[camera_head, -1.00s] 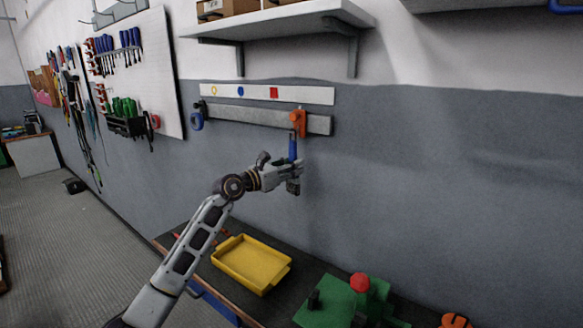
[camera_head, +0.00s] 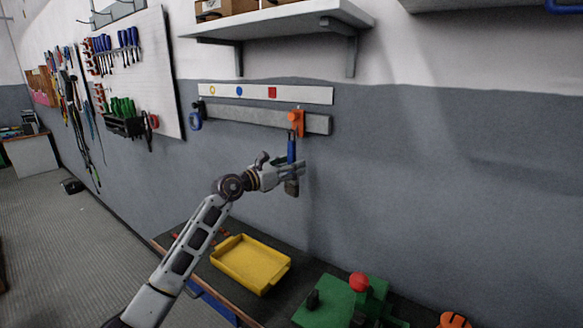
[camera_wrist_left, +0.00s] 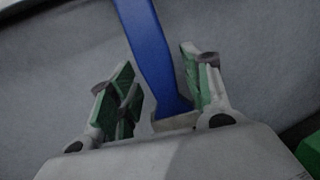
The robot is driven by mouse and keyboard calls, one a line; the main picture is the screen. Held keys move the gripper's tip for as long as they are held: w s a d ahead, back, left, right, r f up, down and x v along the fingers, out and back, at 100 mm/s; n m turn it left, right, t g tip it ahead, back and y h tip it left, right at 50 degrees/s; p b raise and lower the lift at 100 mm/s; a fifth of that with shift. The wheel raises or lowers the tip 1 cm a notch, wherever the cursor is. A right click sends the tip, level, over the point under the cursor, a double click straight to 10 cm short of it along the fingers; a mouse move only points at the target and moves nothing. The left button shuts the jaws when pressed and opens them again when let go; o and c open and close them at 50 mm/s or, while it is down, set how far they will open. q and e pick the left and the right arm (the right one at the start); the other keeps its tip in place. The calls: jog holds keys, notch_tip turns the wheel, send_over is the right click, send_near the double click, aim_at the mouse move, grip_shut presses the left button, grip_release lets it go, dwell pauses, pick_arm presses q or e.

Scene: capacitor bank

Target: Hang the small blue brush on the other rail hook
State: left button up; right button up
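The small blue brush (camera_head: 291,148) hangs upright below the orange hook (camera_head: 296,122) near the right end of the grey wall rail (camera_head: 250,118). Its brownish lower end (camera_head: 292,188) shows beneath my left gripper (camera_head: 290,168). In the left wrist view the blue handle (camera_wrist_left: 150,50) stands between the green-padded fingers of my left gripper (camera_wrist_left: 160,88). The fingers are apart, with a gap on both sides of the handle. How the brush's top sits on the hook is too small to tell. My right gripper is not in view.
A white strip (camera_head: 240,92) with yellow, blue and red marks is above the rail. Below are a yellow tray (camera_head: 250,262) and a green block with a red knob (camera_head: 360,281). The wall to the right is clear.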

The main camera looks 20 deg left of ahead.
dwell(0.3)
pick_arm(q)
jog(key=v, duration=1.2)
dwell(0.4)
dwell(0.4)
